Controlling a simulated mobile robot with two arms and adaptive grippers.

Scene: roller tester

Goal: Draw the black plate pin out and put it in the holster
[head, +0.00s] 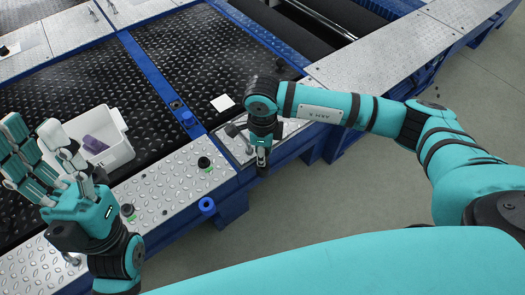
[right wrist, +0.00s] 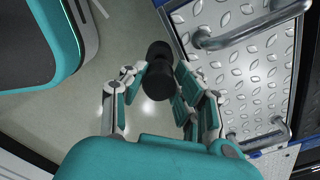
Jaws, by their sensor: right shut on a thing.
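The black plate pin (right wrist: 158,72) is between the fingers of my right gripper (right wrist: 157,82). In the head view its dark end (head: 263,171) shows below the right gripper (head: 262,157), by the plate's front edge. In the right wrist view it is over the floor, beside the tread plate, clear of it. A blue ring-shaped holder (head: 207,205), possibly the holster, is on the front side of the blue frame, left of the right gripper. My left gripper (head: 42,150) has its fingers spread, empty, at the left.
A white bin (head: 122,152) with a purple thing (head: 95,144) stands beside the left gripper. Black knobs (head: 204,162) (head: 128,210) with green marks are on the tread plate. Metal handles (right wrist: 245,30) stick up from the plate. A white card (head: 222,102) lies behind. The floor in front is clear.

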